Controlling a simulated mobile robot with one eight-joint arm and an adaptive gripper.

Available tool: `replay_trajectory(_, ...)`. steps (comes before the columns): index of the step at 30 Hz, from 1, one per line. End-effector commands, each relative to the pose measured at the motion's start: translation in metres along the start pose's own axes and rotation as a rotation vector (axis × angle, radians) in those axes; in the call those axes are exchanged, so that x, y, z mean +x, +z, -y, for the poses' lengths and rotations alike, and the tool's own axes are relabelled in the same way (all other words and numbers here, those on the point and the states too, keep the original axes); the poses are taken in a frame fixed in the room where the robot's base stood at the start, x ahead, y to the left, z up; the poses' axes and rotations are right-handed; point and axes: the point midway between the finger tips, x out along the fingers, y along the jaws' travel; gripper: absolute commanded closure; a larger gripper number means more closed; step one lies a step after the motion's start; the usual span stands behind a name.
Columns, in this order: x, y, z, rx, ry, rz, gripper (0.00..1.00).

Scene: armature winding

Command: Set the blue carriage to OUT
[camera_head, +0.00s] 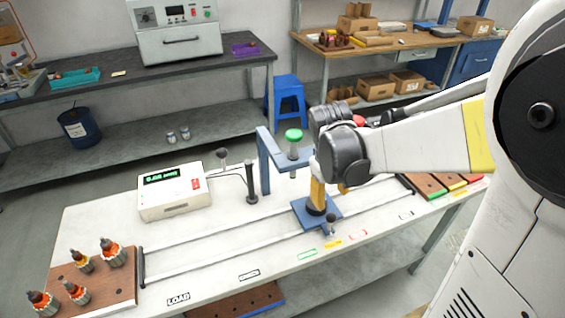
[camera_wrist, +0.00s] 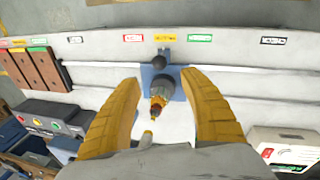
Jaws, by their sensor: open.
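The blue carriage (camera_head: 300,207) sits on the two rails, its black knob (camera_head: 331,218) at the front edge beside the yellow label (camera_head: 334,244). In the wrist view the carriage (camera_wrist: 177,78) lies under my gripper, with its knob (camera_wrist: 159,62) pointing toward the yellow label (camera_wrist: 165,37). An armature (camera_wrist: 157,100) stands on the carriage. My gripper (camera_head: 328,190) is above the carriage, fingers pointing down. Its open yellow fingers (camera_wrist: 160,84) are on either side of the armature; contact is unclear. A white label (camera_head: 406,215) lies farther right along the rails; its text is unreadable.
A blue press frame with a green button (camera_head: 293,135) stands behind the carriage. A tester box (camera_head: 174,191) is at left. The rails left of the carriage are clear.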

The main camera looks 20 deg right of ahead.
Motion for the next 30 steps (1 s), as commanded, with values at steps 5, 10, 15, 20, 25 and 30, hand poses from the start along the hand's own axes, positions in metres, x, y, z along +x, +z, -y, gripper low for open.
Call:
replay_trajectory(5,0.018,-0.002,-0.007,-0.016,-0.002,0.043,0.49)
replay_trajectory(10,0.042,-0.001,-0.007,-0.017,-0.002,0.045,0.49)
replay_trajectory(15,0.077,0.001,-0.006,-0.016,-0.003,0.044,0.49)
replay_trajectory(20,0.105,0.002,-0.006,-0.017,-0.004,0.043,0.49)
replay_trajectory(25,0.121,0.003,-0.006,-0.017,-0.004,0.042,0.49)
replay_trajectory(30,0.124,0.003,-0.007,-0.017,-0.004,0.042,0.49)
